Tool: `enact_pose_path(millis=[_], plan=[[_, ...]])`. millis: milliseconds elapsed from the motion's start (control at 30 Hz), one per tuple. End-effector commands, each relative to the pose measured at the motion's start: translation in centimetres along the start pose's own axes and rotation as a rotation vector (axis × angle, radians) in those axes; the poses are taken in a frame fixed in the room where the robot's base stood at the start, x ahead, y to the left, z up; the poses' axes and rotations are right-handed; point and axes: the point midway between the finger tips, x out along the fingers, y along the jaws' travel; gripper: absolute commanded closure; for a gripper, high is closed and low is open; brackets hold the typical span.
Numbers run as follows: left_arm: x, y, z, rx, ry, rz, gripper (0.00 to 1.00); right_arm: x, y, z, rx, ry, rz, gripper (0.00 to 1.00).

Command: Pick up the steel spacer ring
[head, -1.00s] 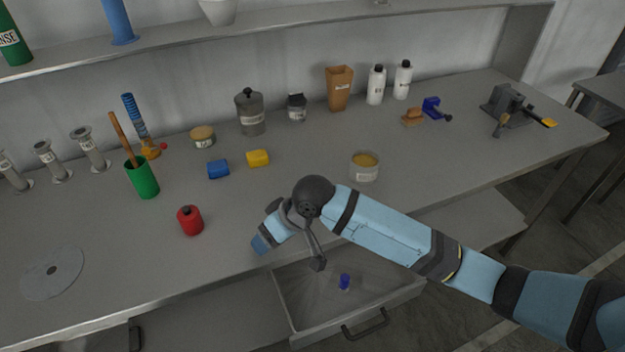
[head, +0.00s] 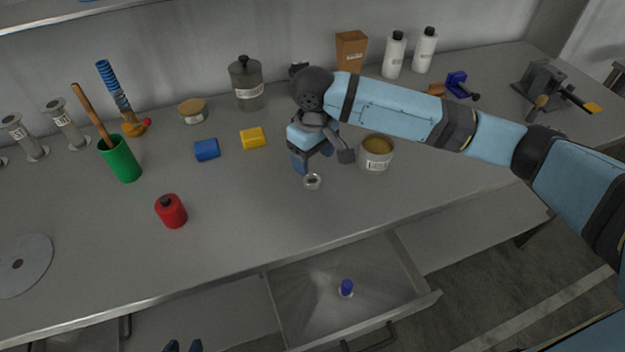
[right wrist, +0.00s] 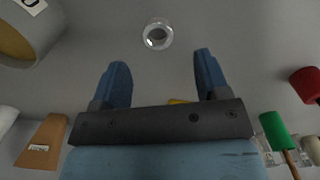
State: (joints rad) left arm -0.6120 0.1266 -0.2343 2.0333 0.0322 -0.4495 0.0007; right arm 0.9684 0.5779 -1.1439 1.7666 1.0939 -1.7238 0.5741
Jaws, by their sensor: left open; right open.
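The steel spacer ring (head: 312,181) is a small, shiny ring lying on the grey bench top. In the right wrist view the ring (right wrist: 158,35) lies beyond the fingertips, roughly centred between them. My right gripper (head: 299,165) is just behind and left of the ring in the head view, pointing down. In the wrist view my right gripper (right wrist: 161,60) is open, with nothing between its blue fingers. My left gripper (head: 184,346) shows only its fingertips at the bottom edge of the head view, open and in front of the bench.
A labelled tin (head: 375,154) stands right of the right gripper. A yellow block (head: 253,138), a blue block (head: 207,149) and a red bottle (head: 171,211) are to the left. Bench around the ring's front is clear.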

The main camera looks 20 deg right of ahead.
Motion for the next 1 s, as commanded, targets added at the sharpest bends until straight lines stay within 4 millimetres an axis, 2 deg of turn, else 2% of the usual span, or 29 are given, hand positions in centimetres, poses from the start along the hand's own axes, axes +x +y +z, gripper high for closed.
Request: enact_pose_path(millis=[100, 267, 500, 600, 867, 967, 1000], plan=[[0.1, -0.1, 0.1, 0.000, -0.001, 0.000, 0.57, 1.5, 0.0, 0.0, 0.000, -0.001, -0.001, 0.31], [0.2, -0.1, 0.0, 0.000, 0.001, 0.000, 0.57, 2.5, 0.1, 0.0, -0.001, 0.001, 0.000, 0.31], [0.4, -0.1, 0.2, -0.003, 0.000, 0.000, 0.57, 6.0, 0.4, -0.1, -0.001, -0.001, 0.000, 0.31], [0.4, -0.1, 0.1, -0.005, 0.001, 0.000, 0.57, 6.9, 0.4, -0.1, -0.001, 0.001, -0.001, 0.31], [0.5, 0.1, -0.1, -0.011, 0.003, 0.000, 0.57, 7.2, 0.4, -0.1, -0.002, 0.002, -0.001, 0.31], [0.5, 0.1, -0.1, -0.012, 0.003, 0.000, 0.57, 7.2, 0.4, -0.1, -0.002, 0.002, -0.001, 0.50], [0.5, 0.1, -0.1, -0.012, 0.003, 0.000, 0.57, 7.2, 0.4, -0.1, -0.002, 0.002, -0.001, 0.59]])
